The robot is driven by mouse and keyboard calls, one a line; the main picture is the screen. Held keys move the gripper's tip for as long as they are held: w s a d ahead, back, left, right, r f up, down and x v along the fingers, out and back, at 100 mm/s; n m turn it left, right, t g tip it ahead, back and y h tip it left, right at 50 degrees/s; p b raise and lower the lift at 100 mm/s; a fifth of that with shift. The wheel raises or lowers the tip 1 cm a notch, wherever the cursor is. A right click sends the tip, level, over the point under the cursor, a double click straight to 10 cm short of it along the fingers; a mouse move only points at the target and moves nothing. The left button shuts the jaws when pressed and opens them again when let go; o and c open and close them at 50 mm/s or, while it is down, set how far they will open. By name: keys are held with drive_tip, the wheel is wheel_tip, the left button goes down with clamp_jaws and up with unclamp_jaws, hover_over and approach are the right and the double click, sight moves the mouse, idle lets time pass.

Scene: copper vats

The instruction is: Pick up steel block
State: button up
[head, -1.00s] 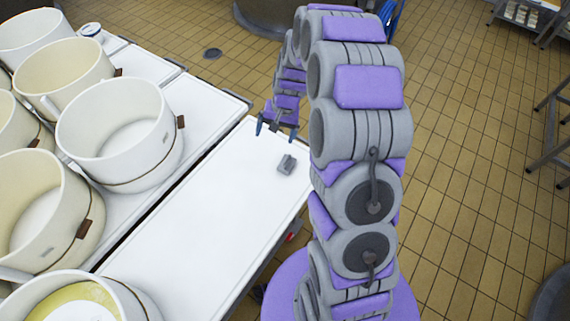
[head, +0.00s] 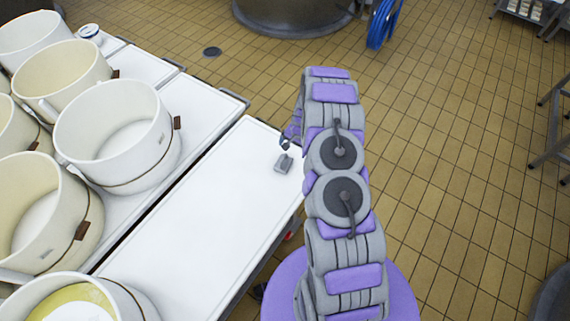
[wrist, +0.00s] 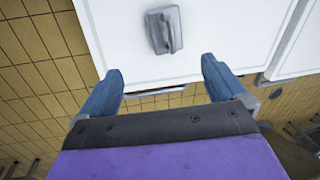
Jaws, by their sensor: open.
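The steel block (head: 284,163) is a small grey block with a raised bar on top. It lies on the white worktop (head: 205,215) near its right edge. In the wrist view the steel block (wrist: 164,30) lies beyond my fingertips, a little left of the midline between them. My gripper (wrist: 160,75) has two blue fingers spread wide with nothing between them. In the head view my gripper (head: 287,140) is mostly hidden by my arm, close to the block; only small parts show.
Several cream tubs (head: 115,135) stand on the neighbouring white surfaces to the left. The worktop around the block is bare. A copper vat (head: 290,15) and a blue hose (head: 383,22) are at the back.

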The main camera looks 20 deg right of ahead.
drive_tip(key=b, duration=0.2)
hover_over(284, 163)
drive_tip(key=s, duration=0.2)
drive_tip(key=x, duration=0.2)
drive_tip(key=d+x, duration=0.1)
drive_tip(key=x, duration=0.4)
drive_tip(key=shift+s+d+f, duration=0.25)
drive_tip(key=shift+s+f, duration=0.05)
drive_tip(key=shift+w+f, duration=0.1)
drive_tip(key=shift+f, duration=0.2)
drive_tip(key=shift+d+f, duration=0.3)
drive_tip(key=shift+d, duration=0.1)
drive_tip(key=shift+w+f, duration=0.15)
drive_tip(key=shift+f, duration=0.2)
drive_tip(key=b+x, duration=0.1)
drive_tip(key=x, duration=0.2)
drive_tip(key=shift+w+a+f, duration=0.15)
drive_tip(key=shift+w+a, duration=0.05)
drive_tip(key=shift+a, duration=0.05)
drive_tip(key=shift+w+a+f+b, duration=0.1)
drive_tip(key=shift+a+f+b, duration=0.15)
drive_tip(key=shift+f+b, duration=0.15)
drive_tip(key=shift+d, duration=0.2)
drive_tip(key=shift+c, duration=0.6)
drive_tip(key=shift+d, duration=0.15)
drive_tip(key=c, duration=0.3)
drive_tip(key=shift+a, duration=0.25)
drive_tip(key=c, duration=0.6)
clamp_jaws()
